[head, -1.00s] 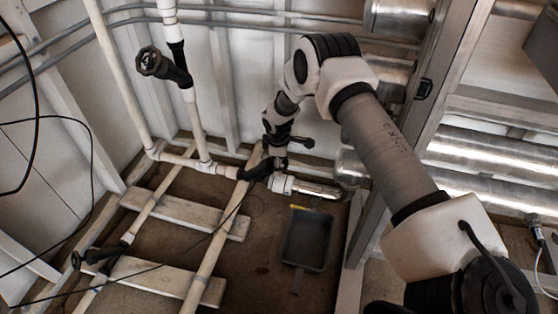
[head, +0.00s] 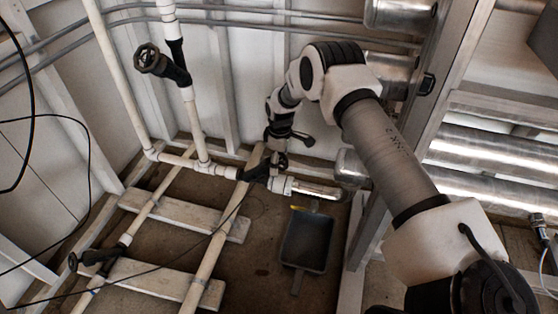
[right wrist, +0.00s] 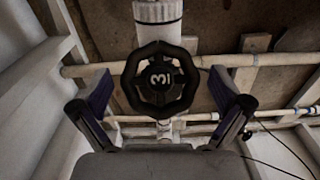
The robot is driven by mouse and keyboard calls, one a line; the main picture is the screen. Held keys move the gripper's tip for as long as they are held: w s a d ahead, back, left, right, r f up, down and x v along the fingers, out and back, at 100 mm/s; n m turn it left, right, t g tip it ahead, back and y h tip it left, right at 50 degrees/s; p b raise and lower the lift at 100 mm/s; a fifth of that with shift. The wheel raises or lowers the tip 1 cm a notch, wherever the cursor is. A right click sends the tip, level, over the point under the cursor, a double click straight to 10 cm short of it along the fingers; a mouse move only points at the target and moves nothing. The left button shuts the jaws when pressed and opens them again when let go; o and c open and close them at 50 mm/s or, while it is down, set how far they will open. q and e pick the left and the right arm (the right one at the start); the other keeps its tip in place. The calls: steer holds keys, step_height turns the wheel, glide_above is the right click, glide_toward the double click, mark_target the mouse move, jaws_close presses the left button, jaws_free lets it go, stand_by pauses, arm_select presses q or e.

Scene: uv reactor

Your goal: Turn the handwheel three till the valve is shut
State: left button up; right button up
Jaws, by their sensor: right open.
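Handwheel three (right wrist: 161,80) is a black, lobed wheel with a white "3" on its hub. In the right wrist view it sits between the two spread fingers of my right gripper (right wrist: 160,104), with a visible gap on each side. In the head view my right gripper (head: 276,152) reaches down over the black valve on the floor-level white pipe and mostly hides the wheel there. Whether the fingers are level with the rim in depth is hard to tell. My left gripper is not in view.
Another black handwheel (head: 148,58) is on the upright pipe at the upper left. One more (head: 75,262) is at the lower left. A grey pan (head: 307,240) lies on the floor right of the valve. A metal post and silver pipes (head: 490,150) stand at the right.

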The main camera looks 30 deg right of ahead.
step_height(320, 180, up, 12)
stand_by(0.4)
steer(key=shift+d, duration=0.1)
